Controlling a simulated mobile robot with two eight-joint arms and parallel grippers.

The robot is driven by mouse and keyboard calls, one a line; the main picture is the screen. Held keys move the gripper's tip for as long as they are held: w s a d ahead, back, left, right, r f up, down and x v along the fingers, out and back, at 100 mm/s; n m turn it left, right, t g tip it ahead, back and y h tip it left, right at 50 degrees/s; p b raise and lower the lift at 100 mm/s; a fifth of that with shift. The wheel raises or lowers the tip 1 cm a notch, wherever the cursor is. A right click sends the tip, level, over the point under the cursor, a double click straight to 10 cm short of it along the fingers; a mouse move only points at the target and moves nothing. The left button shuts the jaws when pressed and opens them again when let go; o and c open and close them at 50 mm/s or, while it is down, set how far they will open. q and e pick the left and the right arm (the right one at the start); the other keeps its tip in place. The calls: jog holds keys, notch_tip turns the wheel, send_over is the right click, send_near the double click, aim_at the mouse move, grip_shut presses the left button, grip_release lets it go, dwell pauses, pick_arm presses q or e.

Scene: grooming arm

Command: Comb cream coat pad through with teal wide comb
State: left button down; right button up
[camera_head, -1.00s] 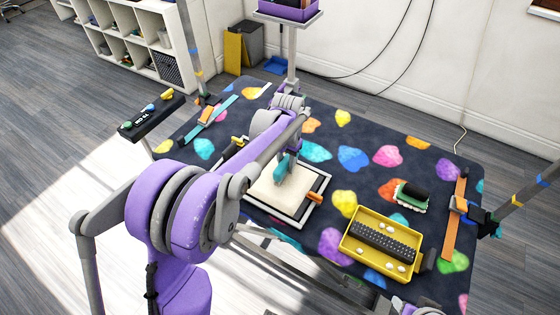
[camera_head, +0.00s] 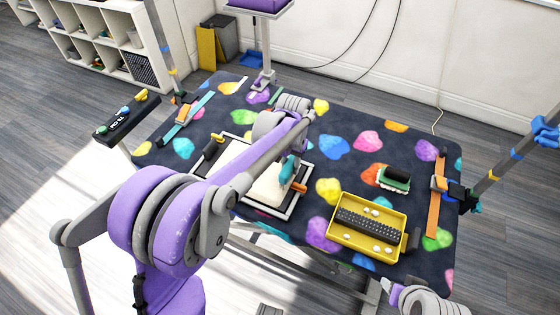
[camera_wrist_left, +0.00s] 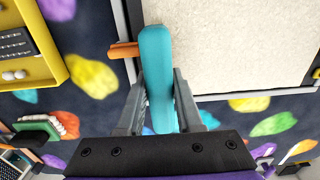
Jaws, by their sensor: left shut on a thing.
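The cream coat pad (camera_head: 268,191) lies in a dark and white frame on the patterned table; my left arm hides part of it. It fills the upper right of the left wrist view (camera_wrist_left: 240,45). My left gripper (camera_wrist_left: 160,100) is shut on the teal wide comb (camera_wrist_left: 157,62), which stands out between its fingers. My right gripper is out of view; only part of that arm shows at bottom right.
A yellow tray (camera_head: 336,238) with a black ridged item and small white pieces stands right of the pad. A green-and-black brush (camera_head: 394,178) lies behind it. Posts with straps stand at both table sides. A black bar with coloured knobs (camera_head: 126,118) is at the left.

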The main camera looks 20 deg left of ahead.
pick_arm(q)
jog(key=shift+d, duration=0.1)
notch_tip(320, 180, up, 8)
jog(key=p, duration=0.5)
jog(key=shift+f, duration=0.1)
dwell(0.6)
